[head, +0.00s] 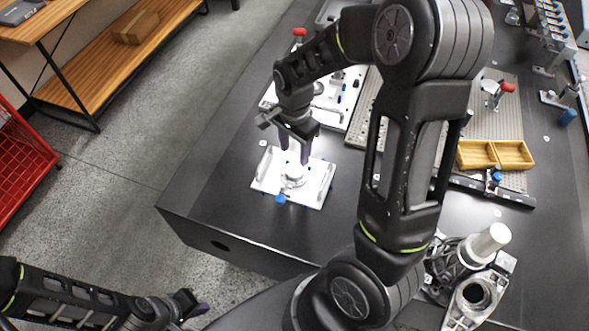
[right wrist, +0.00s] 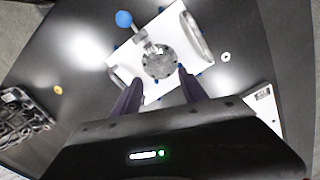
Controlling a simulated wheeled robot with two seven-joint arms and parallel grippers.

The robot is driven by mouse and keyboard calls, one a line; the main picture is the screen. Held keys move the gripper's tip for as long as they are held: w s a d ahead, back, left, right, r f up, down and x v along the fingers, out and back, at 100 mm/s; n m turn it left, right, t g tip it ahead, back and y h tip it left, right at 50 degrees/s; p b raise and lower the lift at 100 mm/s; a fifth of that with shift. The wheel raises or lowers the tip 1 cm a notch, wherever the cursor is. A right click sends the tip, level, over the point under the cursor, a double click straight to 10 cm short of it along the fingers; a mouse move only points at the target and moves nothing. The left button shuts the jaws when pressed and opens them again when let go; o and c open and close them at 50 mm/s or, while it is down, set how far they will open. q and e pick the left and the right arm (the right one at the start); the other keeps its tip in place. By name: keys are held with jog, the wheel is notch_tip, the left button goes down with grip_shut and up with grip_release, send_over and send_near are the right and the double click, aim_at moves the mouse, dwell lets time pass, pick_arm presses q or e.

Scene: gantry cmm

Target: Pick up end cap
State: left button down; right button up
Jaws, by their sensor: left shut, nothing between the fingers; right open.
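A round, silvery end cap (head: 293,174) sits on a white fixture plate (head: 265,181) with handles, near the table's left edge. In the right wrist view the end cap (right wrist: 158,62) is a grey disc on the same plate (right wrist: 128,66), beside a small clamp with a blue knob (right wrist: 124,19). My right gripper (head: 294,154) is open above the end cap, fingers pointing down. In the right wrist view its fingers (right wrist: 160,88) are spread, with the disc just beyond their tips and nothing between them. My left gripper (head: 196,304) is shut and empty at the lower left, off the table.
A second white fixture plate (head: 348,108) with red-handled clamps lies behind. Yellow bins (head: 477,154) stand on a perforated plate at the right. A white cylinder (head: 488,243) and a grey housing (head: 462,309) stand at the lower right. Dark table is bare left of the fixture.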

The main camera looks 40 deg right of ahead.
aim_at(295, 170)
jog(key=shift+f, duration=1.35)
jog(key=shift+f+p, duration=0.5)
jog(key=shift+f, duration=2.15)
grip_shut()
